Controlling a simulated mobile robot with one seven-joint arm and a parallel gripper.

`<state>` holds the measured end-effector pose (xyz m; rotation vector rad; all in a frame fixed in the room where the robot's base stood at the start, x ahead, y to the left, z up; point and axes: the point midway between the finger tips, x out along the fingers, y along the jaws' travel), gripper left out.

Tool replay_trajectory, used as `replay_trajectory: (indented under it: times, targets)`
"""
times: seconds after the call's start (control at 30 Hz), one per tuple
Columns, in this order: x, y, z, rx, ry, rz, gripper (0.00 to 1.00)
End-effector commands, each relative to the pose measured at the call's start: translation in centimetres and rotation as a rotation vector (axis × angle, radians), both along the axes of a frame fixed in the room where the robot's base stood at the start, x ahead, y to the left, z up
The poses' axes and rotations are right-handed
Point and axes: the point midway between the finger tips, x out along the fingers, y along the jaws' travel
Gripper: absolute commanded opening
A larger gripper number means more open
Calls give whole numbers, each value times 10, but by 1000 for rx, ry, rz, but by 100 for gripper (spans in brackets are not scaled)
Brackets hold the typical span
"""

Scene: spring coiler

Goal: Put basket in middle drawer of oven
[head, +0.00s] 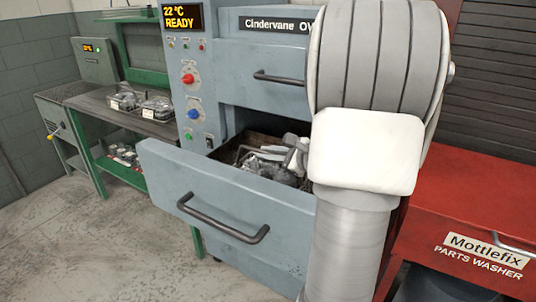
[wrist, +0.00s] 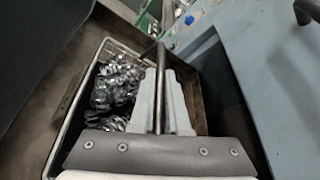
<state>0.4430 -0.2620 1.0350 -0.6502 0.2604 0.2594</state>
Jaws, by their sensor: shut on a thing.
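The blue-grey oven (head: 262,32) has a closed upper drawer (head: 240,72). The drawer below it, with its front (head: 165,170), is pulled open. My gripper (head: 292,152) is down inside this open drawer, partly hidden by my arm in the head view. In the wrist view my gripper (wrist: 160,78) is shut on the handle of the basket (wrist: 68,122), a wire basket full of shiny metal coils (wrist: 112,88). The basket sits within the dark drawer space. Whether it rests on the drawer floor I cannot tell.
Two more filled baskets stand on the bench at left, one in front (head: 124,103) and one to its right (head: 158,108). A red parts washer (head: 450,205) is at right, close to my arm. The floor (head: 90,240) in front of the bench is clear.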

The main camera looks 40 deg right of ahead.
Motion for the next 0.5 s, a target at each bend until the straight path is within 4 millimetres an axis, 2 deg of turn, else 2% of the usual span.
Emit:
replay_trajectory:
  times: [0.03, 0.07, 0.2, 0.5]
  targets:
    - [0, 0, -1, -1, -4, 1, 0]
    - [0, 0, -1, 0, 0, 0, 19]
    - [0, 0, -1, 0, 0, 0, 43]
    - [0, 0, 0, 0, 0, 0, 43]
